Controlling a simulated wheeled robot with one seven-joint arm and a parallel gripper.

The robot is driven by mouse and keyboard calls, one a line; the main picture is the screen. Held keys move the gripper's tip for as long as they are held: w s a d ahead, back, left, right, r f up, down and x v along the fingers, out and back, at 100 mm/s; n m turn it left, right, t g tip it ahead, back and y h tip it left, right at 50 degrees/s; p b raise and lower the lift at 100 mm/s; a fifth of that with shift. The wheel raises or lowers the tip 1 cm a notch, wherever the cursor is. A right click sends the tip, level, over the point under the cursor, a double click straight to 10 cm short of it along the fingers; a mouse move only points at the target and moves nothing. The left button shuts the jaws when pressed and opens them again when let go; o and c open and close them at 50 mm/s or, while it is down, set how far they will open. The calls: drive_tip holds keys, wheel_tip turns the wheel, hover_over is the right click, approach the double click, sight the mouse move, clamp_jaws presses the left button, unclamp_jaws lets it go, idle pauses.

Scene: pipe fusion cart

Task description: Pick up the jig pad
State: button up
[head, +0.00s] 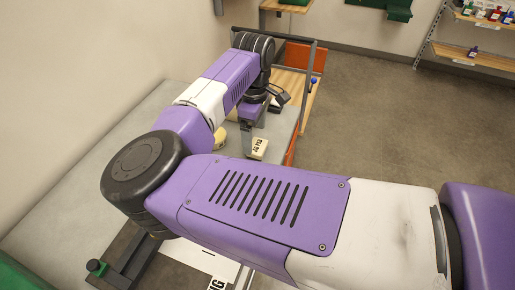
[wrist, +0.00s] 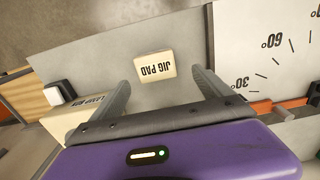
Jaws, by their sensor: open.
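The jig pad (wrist: 155,66) is a small cream block with dark lettering, lying on the grey top. In the wrist view it sits beyond my gripper (wrist: 161,78), between the lines of its two fingers. The fingers are apart with nothing between them, and the pad looks clear of both. In the head view the jig pad (head: 259,148) lies just below my gripper (head: 247,130), whose fingers are partly hidden there by my wrist.
A cream labelled block (wrist: 85,112) is beside the left finger. A white angle-marked plate (wrist: 265,45) is at the right. The grey top (head: 85,160) runs along the wall, with an orange-edged cart (head: 305,55) behind. Grey floor (head: 385,110) is open to the right.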

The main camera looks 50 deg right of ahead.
sight(257, 146)
drive_tip(key=shift+s+d+f+p, duration=0.15)
drive_tip(key=shift+f+p, duration=0.35)
drive_tip(key=shift+f, duration=1)
drive_tip(key=shift+s+d+f+p, duration=0.1)
drive_tip(key=shift+d+f+p, duration=0.25)
drive_tip(key=shift+f, duration=1.15)
drive_tip(key=shift+a, duration=0.1)
drive_tip(key=c, duration=1.5)
drive_tip(key=shift+o, duration=0.2)
drive_tip(key=shift+r, duration=0.1)
wheel_tip(257, 146, up, 20)
drive_tip(key=b, duration=0.3)
drive_tip(key=o, duration=0.8)
drive_tip(key=c, duration=0.6)
